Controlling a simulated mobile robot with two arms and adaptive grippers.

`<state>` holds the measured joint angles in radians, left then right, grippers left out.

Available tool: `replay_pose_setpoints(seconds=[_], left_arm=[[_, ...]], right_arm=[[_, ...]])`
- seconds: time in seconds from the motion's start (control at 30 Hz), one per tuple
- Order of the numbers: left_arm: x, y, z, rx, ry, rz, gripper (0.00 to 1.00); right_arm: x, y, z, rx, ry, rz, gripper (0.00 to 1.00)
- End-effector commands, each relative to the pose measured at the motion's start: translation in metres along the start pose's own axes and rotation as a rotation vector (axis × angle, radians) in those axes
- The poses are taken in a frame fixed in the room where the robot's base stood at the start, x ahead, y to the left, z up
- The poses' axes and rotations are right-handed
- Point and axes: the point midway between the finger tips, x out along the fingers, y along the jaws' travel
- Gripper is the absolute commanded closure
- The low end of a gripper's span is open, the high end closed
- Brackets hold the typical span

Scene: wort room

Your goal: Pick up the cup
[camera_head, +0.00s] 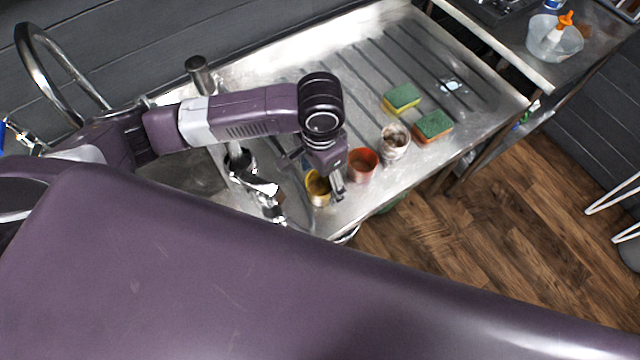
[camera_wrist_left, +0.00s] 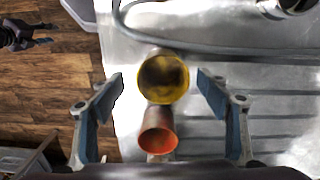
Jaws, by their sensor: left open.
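A yellow cup (camera_head: 318,188) stands on the steel draining board beside the sink, partly hidden by my left gripper (camera_head: 333,186). In the left wrist view the yellow cup (camera_wrist_left: 163,78) shows its round opening between the spread blue fingers of my left gripper (camera_wrist_left: 162,82), apart from both. An orange-red cup (camera_head: 362,165) stands just right of it and shows below it in the wrist view (camera_wrist_left: 158,132). A whitish cup (camera_head: 395,145) stands further right. A dark gripper, apparently my right one (camera_wrist_left: 22,36), shows small over the floor; its opening is unclear.
The sink and faucet (camera_head: 62,70) are to the left. A clear container (camera_head: 555,40) stands on the far-right counter. The board's front edge drops to the wooden floor (camera_head: 500,200).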

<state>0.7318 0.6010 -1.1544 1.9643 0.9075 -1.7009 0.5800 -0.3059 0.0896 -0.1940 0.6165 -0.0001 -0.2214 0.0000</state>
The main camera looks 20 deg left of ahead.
Motion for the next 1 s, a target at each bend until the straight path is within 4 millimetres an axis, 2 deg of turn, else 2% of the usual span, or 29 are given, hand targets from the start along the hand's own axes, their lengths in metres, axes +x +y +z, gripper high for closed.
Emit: replay_pose_setpoints(seconds=[0.1, 0.3, 0.6, 1.0], left_arm=[[0.014, -0.001, -0.002, -0.002, -0.004, 0.000, 0.30], [0.040, -0.001, -0.004, -0.001, -0.002, 0.000, 0.30], [0.046, -0.001, -0.004, 0.001, 0.000, -0.001, 0.30], [0.046, -0.001, -0.004, 0.000, 0.001, -0.001, 0.74]], right_arm=[[-0.009, 0.003, 0.004, -0.001, -0.007, 0.003, 0.60], [-0.014, -0.003, -0.003, -0.001, 0.003, -0.003, 0.60], [-0.014, -0.017, -0.015, -0.001, 0.019, -0.020, 0.60], [-0.014, -0.009, -0.012, -0.004, 0.015, -0.011, 0.60]])
